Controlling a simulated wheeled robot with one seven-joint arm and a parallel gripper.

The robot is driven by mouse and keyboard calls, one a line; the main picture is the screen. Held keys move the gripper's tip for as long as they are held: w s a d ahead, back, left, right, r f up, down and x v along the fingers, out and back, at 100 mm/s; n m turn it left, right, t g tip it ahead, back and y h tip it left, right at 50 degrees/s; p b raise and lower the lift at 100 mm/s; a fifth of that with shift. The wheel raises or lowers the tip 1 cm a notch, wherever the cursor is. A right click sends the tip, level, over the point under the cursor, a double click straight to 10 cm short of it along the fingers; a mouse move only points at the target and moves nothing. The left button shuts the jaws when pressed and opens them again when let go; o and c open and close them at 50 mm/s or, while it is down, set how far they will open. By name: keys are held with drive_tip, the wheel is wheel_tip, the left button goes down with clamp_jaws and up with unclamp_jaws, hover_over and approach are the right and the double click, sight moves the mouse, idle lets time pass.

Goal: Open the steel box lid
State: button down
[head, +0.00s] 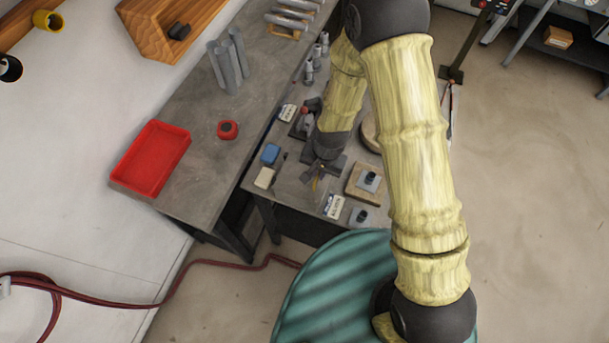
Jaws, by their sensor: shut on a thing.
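My gripper (318,176) is low over the dark workbench, near its front edge. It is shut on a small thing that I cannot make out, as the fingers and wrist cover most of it. I cannot pick out a steel box or its lid for sure. A wooden block (354,193) with a grey plate and dark knob is just right of my gripper. A grey plate (353,221) with a dark knob lies nearer the front edge. A labelled card (333,206) lies between the gripper and that plate.
A blue block (270,154) and a beige block (264,178) lie left of my gripper. A red tray (151,158) and a red round thing (228,130) are on the left bench. My arm hides part of the workbench. A red hose (190,272) crosses the floor.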

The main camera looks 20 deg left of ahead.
drive_tip(key=shift+a+r+p, duration=0.2)
drive_tip(key=shift+a+r, duration=0.05)
drive_tip(key=shift+r, duration=0.2)
drive_tip(key=shift+a+r+p, duration=0.2)
drive_tip(key=shift+r, duration=0.25)
drive_tip(key=shift+a+r+p, duration=0.35)
drive_tip(key=shift+r+p, duration=0.15)
drive_tip(key=shift+r, duration=0.1)
drive_tip(key=shift+a+r+p, duration=0.35)
drive_tip(key=shift+r+p, duration=0.1)
drive_tip(key=shift+r, duration=0.1)
drive_tip(key=shift+a, duration=0.1)
drive_tip(key=shift+a+r+p, duration=0.75)
drive_tip(key=shift+a+r, duration=0.05)
drive_tip(key=shift+a, duration=0.15)
